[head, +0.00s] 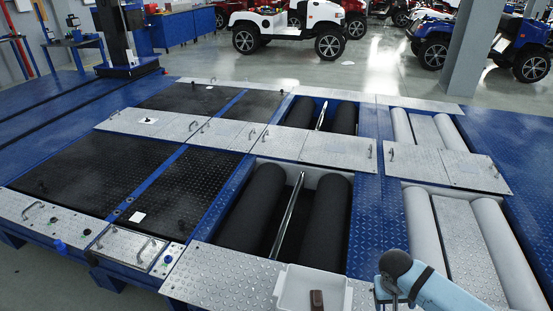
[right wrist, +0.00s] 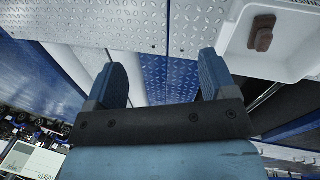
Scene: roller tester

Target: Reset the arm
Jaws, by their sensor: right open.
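My right arm comes in at the bottom right of the head view. Its gripper (head: 387,292) points down over the blue strip at the near edge of the roller tester, just right of a white tray. In the right wrist view the same gripper (right wrist: 163,74) has its two blue fingers spread apart with nothing between them. Blue tread plate shows below the fingers. My left gripper is not in view.
The white tray (head: 283,289) holds a brown block (head: 317,299) and sits on silver tread plate (head: 222,279). Black rollers (head: 253,208) and pale rollers (head: 424,235) lie in pits beyond. Toy-like jeeps (head: 292,28) and a grey pillar (head: 470,50) stand farther back.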

